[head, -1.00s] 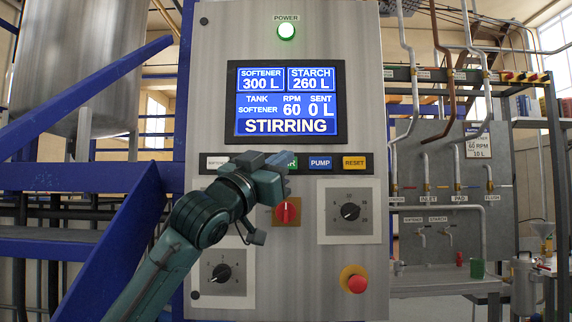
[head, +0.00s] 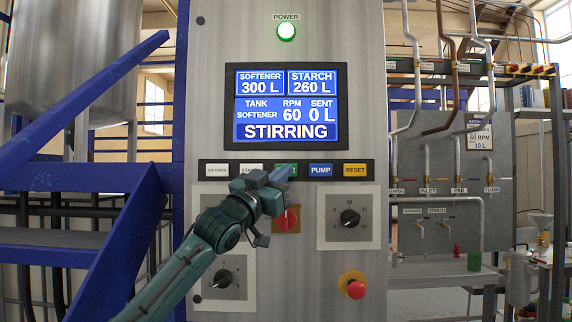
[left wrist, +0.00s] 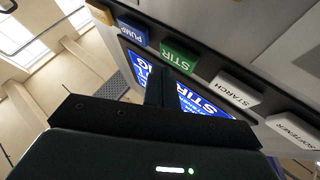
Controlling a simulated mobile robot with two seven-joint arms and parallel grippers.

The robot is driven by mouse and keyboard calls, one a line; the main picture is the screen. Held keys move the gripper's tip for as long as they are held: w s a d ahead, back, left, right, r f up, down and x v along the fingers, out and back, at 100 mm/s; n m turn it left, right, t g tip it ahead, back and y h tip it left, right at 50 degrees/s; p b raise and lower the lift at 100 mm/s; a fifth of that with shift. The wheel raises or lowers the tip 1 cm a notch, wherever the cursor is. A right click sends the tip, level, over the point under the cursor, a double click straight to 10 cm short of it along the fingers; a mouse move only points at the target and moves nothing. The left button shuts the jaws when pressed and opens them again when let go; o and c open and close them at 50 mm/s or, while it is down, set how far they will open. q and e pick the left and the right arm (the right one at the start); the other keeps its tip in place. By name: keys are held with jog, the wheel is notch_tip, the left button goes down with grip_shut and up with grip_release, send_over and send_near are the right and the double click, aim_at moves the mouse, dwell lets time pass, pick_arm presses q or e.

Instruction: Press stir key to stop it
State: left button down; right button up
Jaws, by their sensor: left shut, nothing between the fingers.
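The green stir key (head: 286,168) sits in the key row under the screen, its lower part hidden by my left gripper (head: 284,175). In the left wrist view the stir key (left wrist: 180,55) shows its label upside down. My left gripper (left wrist: 160,88) is shut and empty, its tip close to the stir key; whether it touches the key I cannot tell. The screen (head: 286,107) reads STIRRING, with tank SOFTENER, 60 RPM and 0 L sent. My right gripper is not in view.
Beside the stir key are the white starch key (head: 251,169), blue pump key (head: 320,170) and orange reset key (head: 355,170). Below are a red selector switch (head: 288,218), a black dial (head: 349,217) and a red emergency button (head: 355,289). A blue stair frame (head: 120,245) stands at left.

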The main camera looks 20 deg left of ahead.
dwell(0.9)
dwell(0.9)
pick_arm(q)
jog(key=shift+w+a+p, duration=0.15)
jog(key=shift+w+p, duration=0.25)
jog(key=shift+p, duration=0.3)
